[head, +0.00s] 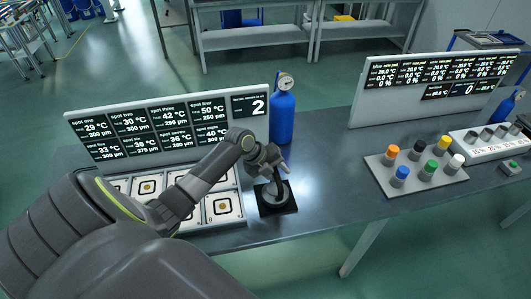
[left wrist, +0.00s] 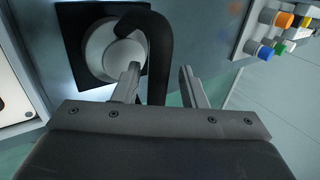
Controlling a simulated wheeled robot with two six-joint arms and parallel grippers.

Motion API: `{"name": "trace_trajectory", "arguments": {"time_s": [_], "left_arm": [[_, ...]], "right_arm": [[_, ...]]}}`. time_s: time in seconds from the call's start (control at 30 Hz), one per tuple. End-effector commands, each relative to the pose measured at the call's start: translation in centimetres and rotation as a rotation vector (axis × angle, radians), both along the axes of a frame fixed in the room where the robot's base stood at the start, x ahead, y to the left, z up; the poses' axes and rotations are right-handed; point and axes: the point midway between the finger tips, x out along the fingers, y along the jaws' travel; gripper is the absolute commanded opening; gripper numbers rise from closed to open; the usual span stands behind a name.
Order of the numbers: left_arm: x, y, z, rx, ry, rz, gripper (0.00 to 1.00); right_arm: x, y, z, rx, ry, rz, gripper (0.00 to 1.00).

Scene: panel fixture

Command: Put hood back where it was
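The hood (head: 273,192) appears as a pale round body with a curved black handle, standing on a black square pad (head: 290,206) at the middle front of the table. In the left wrist view the hood's pale top (left wrist: 113,52) and its black handle (left wrist: 160,50) show over the pad (left wrist: 72,20). My left gripper (head: 272,165) is just above the hood. In the left wrist view my left gripper (left wrist: 158,80) is open, one finger on each side of the handle, with small gaps visible. My right gripper is not in view.
A row of spot plates (head: 222,207) lies left of the pad, partly behind my arm. A display panel (head: 170,128) stands behind them, with a blue bottle (head: 282,118) beside it. A grey block with coloured knobs (head: 416,172) lies right. The table between is clear.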

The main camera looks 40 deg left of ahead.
Motion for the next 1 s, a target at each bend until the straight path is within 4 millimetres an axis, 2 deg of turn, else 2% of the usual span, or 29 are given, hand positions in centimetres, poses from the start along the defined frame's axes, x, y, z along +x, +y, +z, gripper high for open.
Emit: {"name": "trace_trajectory", "arguments": {"time_s": [0.5, 0.7, 1.0], "left_arm": [[-3.7, 3.3, 7.0, 0.007, -0.002, -0.002, 0.38], [-4.4, 3.9, 8.6, 0.003, 0.0, -0.001, 0.38], [-4.7, 4.0, 9.2, 0.001, 0.001, 0.0, 0.38]], "right_arm": [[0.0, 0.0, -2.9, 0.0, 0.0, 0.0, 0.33], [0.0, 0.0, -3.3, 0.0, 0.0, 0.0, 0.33], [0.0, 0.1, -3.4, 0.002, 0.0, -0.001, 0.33]]}}
